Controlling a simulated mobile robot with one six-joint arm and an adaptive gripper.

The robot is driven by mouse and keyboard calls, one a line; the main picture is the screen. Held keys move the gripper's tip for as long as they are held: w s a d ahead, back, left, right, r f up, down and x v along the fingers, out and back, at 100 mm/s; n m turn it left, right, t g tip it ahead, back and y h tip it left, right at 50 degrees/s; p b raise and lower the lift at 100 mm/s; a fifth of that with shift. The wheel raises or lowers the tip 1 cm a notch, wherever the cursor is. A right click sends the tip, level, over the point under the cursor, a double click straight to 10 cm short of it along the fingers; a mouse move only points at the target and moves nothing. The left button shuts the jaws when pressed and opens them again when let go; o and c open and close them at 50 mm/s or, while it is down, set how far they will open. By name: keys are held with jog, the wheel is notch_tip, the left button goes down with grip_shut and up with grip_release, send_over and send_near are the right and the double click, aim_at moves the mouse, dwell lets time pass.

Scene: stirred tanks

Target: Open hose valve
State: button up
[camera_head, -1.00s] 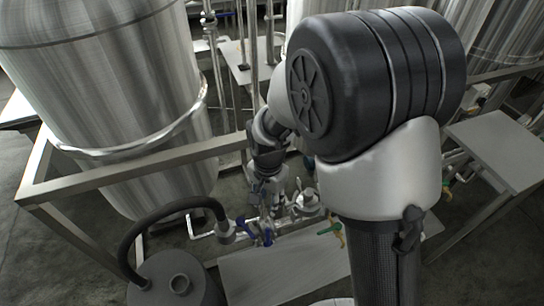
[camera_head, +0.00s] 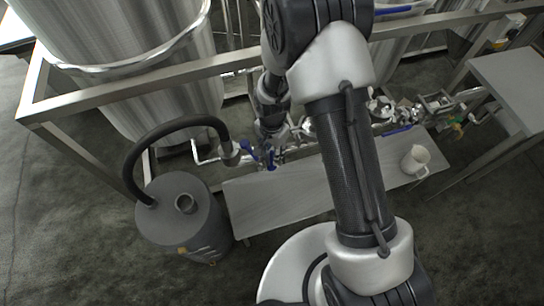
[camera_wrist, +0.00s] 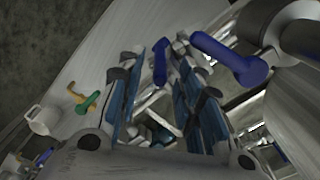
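A black hose (camera_head: 165,130) runs from a grey canister to a pale pipe fitting (camera_head: 232,153). Next to this fitting are two blue valve handles, one nearer the hose (camera_head: 246,148) and one to its right (camera_head: 270,157). In the wrist view, one blue handle (camera_wrist: 160,62) shows between the fingertips, and a larger blue handle (camera_wrist: 232,60) lies to the right, outside the fingers. My gripper (camera_wrist: 163,72) is open, with its two blue-padded fingers apart. In the head view it is largely hidden among the pipes; contact with a handle cannot be told.
The grey canister (camera_head: 183,220) stands at the left. A bench plate (camera_head: 290,195) lies in front of the pipes, with a white mug (camera_head: 414,160) on it. A steel frame rail (camera_head: 150,80) crosses before the tank (camera_head: 120,35). A green handle (camera_wrist: 88,102) shows in the wrist view.

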jog(key=shift+f+b, duration=0.3)
jog(key=shift+f, duration=1.25)
jog(key=shift+c, duration=0.2)
grip_shut()
